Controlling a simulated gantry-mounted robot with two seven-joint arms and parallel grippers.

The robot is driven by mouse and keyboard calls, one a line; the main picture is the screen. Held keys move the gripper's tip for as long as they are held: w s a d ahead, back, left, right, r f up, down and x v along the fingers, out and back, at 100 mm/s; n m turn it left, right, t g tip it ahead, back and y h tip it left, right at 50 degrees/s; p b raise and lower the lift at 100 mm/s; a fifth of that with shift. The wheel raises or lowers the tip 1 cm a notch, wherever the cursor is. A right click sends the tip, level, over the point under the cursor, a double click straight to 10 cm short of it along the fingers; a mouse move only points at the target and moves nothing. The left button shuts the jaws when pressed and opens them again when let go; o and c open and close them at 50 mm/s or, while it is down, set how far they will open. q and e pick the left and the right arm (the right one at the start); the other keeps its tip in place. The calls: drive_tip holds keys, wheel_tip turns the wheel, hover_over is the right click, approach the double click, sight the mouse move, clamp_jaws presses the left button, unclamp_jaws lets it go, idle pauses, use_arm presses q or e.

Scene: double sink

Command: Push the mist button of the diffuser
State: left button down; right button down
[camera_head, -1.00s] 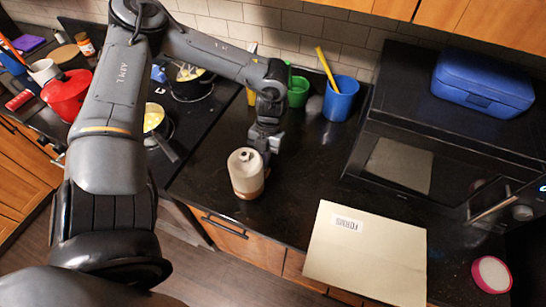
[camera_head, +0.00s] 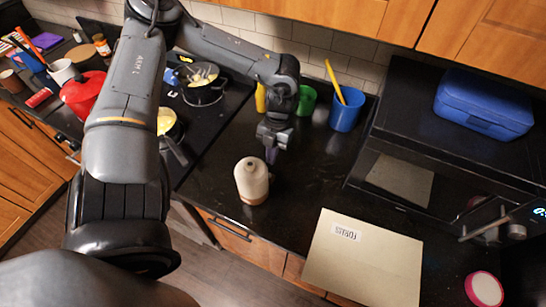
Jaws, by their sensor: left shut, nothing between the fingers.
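The diffuser (camera_head: 251,181) is a cream-coloured, rounded bottle shape with a tan base. It stands upright on the black counter, near the front edge. Its mist button cannot be made out at this size. My left gripper (camera_head: 271,158) points down just behind and slightly right of the diffuser's top. It is shut and holds nothing. The picture does not show clearly whether the fingertips touch the diffuser. My right gripper is not in view.
A beige board (camera_head: 362,262) lies at the counter's front, right of the diffuser. A blue cup (camera_head: 346,110) and green cup (camera_head: 306,101) stand behind. A microwave (camera_head: 440,150) bearing a blue box (camera_head: 484,103) is at right. Pans (camera_head: 203,92) sit on the stove at left.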

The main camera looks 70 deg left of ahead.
use_arm(q)
drive_tip(key=shift+p+v, duration=0.9)
drive_tip(key=shift+v, duration=0.7)
drive_tip(key=shift+d, duration=0.1)
